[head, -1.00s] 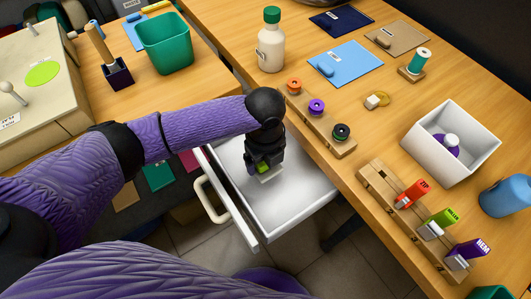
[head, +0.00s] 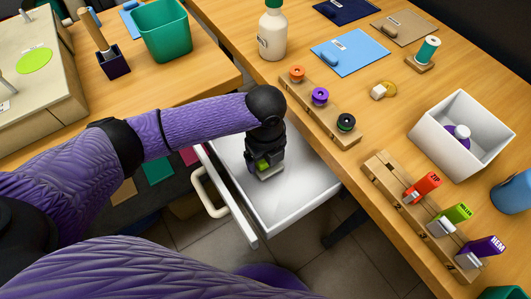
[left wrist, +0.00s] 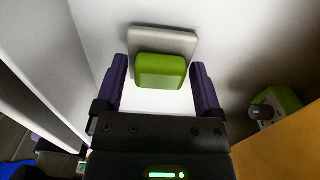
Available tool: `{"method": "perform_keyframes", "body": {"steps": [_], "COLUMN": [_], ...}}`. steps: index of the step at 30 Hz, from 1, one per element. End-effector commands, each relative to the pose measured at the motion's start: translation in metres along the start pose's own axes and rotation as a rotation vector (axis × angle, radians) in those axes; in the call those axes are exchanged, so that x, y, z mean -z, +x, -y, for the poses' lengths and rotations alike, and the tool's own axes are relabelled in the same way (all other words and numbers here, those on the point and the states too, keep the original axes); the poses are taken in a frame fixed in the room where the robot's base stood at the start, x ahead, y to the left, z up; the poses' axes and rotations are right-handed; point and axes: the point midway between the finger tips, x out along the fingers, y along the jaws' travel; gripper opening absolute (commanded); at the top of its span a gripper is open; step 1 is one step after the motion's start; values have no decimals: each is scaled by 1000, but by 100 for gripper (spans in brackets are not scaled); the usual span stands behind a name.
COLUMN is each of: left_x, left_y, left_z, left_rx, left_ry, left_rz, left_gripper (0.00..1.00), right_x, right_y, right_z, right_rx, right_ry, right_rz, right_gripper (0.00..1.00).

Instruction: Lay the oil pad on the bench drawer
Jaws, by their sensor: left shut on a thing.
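The oil pad is a flat beige pad (head: 268,174) with a green grip block (head: 262,164). My left gripper (head: 266,160) is shut on the green block, and the pad faces downward inside the open white bench drawer (head: 310,187). The pad is at or just above the drawer floor; I cannot tell whether it touches. In the left wrist view the green block (left wrist: 161,71) sits between the two purple fingers, with the beige pad (left wrist: 165,40) beyond it. My right gripper is out of view.
The drawer's front has a cream handle (head: 209,190). Behind it, the bench (head: 352,100) carries a spool rack (head: 335,128), a white box (head: 430,125) and a marker rack (head: 395,190). A green object with a dark knob (left wrist: 288,99) shows at the right in the left wrist view.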

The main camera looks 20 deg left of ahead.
Motion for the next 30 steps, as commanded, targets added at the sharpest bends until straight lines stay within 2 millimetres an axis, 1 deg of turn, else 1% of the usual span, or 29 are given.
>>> {"method": "perform_keyframes", "body": {"steps": [11, 12, 13, 14, 30], "left_x": [0, 0, 0, 0, 0], "left_y": [6, 6, 6, 6, 6], "left_z": [0, 0, 0, 0, 0], "left_rx": [0, 0, 0, 0, 0], "left_ry": [0, 0, 0, 0, 0], "left_rz": [0, 0, 0, 0, 0], "left_gripper": [30, 91, 97, 100, 100], "right_x": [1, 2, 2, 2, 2], "right_y": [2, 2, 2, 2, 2], "right_z": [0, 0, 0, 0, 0], "right_rx": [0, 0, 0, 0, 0], "right_ry": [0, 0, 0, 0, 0], "right_rz": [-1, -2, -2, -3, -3], "right_gripper": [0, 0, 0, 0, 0]}}
